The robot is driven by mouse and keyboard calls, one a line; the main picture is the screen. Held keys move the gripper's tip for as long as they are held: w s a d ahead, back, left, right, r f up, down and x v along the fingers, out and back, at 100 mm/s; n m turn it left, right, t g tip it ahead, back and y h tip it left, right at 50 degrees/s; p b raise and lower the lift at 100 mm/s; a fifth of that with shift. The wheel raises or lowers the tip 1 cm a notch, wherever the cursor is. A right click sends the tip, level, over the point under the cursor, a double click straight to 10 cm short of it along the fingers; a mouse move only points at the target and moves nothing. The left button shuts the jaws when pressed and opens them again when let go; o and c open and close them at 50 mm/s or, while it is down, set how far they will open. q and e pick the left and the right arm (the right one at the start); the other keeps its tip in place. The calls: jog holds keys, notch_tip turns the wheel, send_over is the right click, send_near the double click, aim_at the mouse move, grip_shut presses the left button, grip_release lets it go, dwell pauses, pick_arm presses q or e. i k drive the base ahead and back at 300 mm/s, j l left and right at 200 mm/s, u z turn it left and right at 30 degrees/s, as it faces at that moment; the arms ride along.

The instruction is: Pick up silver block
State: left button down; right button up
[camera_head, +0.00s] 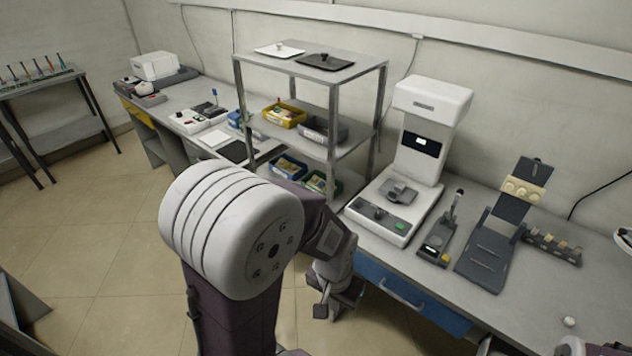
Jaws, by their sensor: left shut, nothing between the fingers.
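A small silver-grey block (279,46) sits on the white tray (268,52) on the top shelf of the rack. A second, darker small piece (325,57) sits on the black tray (312,62) beside it. I cannot tell for sure which piece is the silver block. My left gripper (338,302) hangs low in front of the bench, below and well apart from the rack's top shelf. It is shut and empty, and partly hidden by my forearm. My right gripper does not show.
The metal rack (384,95) holds several bins on its lower shelves. To its right, a white machine (430,105) with a grey metal fixture (398,191) on its base stands on the bench (545,300). Lever tools and a row of small parts lie further right.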

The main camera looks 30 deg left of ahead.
aim_at(399, 187)
jog(key=u, duration=0.5)
jog(key=i+j+z, duration=0.15)
jog(key=j, duration=0.2)
jog(key=i+j+z, duration=0.1)
jog(key=j, duration=0.3)
jog(key=i+j+z, duration=0.15)
jog(key=j, duration=0.2)
jog(key=i+j+z, duration=0.1)
jog(key=j, duration=0.35)
jog(key=i+j+z, duration=0.15)
jog(key=j, duration=0.25)
jog(key=i+j+z, duration=0.1)
jog(key=j, duration=0.3)
